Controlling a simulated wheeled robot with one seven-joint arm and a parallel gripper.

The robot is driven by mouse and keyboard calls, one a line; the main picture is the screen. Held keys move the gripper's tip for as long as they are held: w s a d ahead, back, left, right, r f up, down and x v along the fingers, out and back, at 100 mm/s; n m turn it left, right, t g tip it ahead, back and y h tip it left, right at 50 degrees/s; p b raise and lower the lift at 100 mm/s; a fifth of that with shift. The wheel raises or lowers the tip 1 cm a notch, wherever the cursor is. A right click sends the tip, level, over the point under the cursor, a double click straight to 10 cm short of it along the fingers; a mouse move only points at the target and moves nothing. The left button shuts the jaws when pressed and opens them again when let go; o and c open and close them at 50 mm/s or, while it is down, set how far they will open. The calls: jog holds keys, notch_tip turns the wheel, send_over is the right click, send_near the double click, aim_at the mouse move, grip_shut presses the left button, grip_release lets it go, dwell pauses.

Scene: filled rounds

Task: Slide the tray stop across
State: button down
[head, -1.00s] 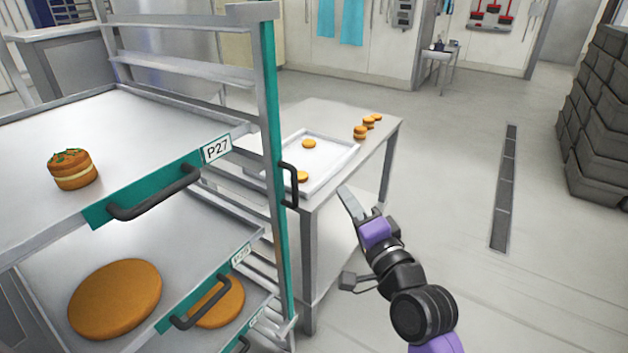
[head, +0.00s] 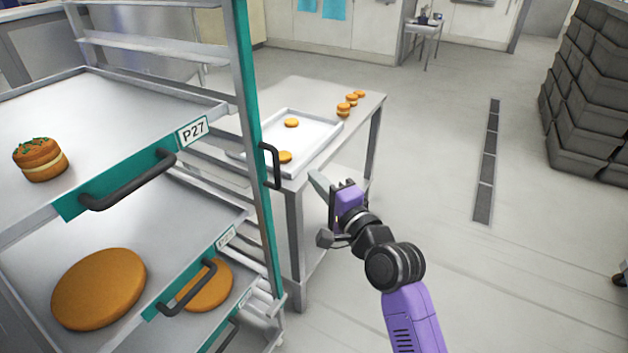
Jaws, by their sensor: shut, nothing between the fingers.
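A tall green bar (head: 247,95) runs up the front right post of the metal rack and looks like the tray stop. A black handle (head: 275,166) stands out from its right side. My gripper (head: 317,182) is shut and empty. It is a short way right of the handle in the picture, apart from it, with its grey fingers pointing up and left. The upper tray (head: 110,112), labelled P27, sits in the rack behind a black pull and holds a filled round (head: 40,160). A lower tray (head: 185,225) holds a large orange round (head: 98,289).
A steel table (head: 335,109) stands behind the rack, with a pale tray (head: 318,130) bearing two rounds and several more rounds (head: 347,106) beside it. Dark crates (head: 590,95) are stacked at right.

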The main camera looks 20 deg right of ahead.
jog(key=w, duration=0.8)
jog(key=shift+s+a+p, duration=0.4)
jog(key=shift+a+p, duration=0.05)
jog(key=shift+a, duration=0.25)
jog(key=shift+s+a+p, duration=0.4)
jog(key=shift+a+p, duration=0.05)
jog(key=shift+a, duration=0.3)
jog(key=shift+s+a+p, duration=0.4)
jog(key=shift+a+p, duration=0.05)
jog(key=shift+a, duration=0.25)
